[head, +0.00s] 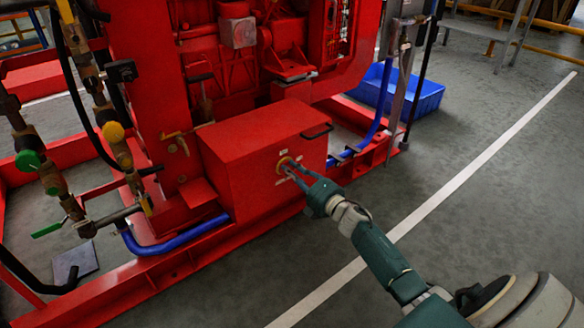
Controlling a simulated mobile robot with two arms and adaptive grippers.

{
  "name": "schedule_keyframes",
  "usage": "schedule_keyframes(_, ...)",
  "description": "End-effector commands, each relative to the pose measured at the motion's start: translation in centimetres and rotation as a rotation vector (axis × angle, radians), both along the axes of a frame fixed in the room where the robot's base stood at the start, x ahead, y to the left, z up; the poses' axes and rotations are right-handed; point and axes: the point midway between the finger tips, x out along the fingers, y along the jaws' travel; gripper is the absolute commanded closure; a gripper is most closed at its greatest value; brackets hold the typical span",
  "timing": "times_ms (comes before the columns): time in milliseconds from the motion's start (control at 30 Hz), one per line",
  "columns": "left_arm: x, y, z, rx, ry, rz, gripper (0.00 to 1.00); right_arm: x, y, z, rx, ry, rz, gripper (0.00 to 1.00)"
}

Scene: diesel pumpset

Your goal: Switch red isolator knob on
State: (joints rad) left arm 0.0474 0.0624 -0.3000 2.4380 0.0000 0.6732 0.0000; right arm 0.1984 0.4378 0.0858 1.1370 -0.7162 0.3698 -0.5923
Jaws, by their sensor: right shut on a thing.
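The red isolator knob sits in a yellow round plate (284,163) on the side of a red box (262,150) on the pumpset skid. The knob itself is mostly hidden by my fingers, so its turn position cannot be read. My right gripper (293,172) reaches in from the lower right and is shut on the knob, with its fingertips at the plate. Small white labels show beside the plate. My left gripper is not in view.
The red pumpset frame (120,290) and pipes with yellow and green valve handles (28,160) stand at left. A blue bin (418,98) lies behind the skid. The grey floor (480,215) at right, crossed by a white line, is clear.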

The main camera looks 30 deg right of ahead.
Motion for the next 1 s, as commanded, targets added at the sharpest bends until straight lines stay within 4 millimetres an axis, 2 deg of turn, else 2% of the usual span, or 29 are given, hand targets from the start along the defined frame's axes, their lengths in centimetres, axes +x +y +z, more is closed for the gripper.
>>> schedule_keyframes(333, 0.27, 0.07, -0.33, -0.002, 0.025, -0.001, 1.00, -0.05, -0.05, -0.14, 0.124, 0.013, 0.000, 1.00)
schedule_keyframes(833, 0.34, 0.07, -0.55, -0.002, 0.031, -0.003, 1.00, -0.05, -0.06, -0.19, 0.142, 0.013, 0.000, 1.00)
schedule_keyframes(867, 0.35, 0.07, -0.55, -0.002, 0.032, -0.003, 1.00, -0.04, -0.07, -0.19, 0.141, 0.013, 0.000, 0.80)
schedule_keyframes(900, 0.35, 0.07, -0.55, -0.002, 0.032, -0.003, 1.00, -0.05, -0.06, -0.20, 0.141, 0.013, 0.000, 0.72)
schedule_keyframes(933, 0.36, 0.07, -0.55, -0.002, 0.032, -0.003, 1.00, -0.04, -0.07, -0.19, 0.141, 0.013, 0.000, 0.66)
schedule_keyframes(1000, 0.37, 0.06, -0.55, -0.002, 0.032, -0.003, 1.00, -0.04, -0.06, -0.16, 0.140, 0.013, 0.000, 0.65)
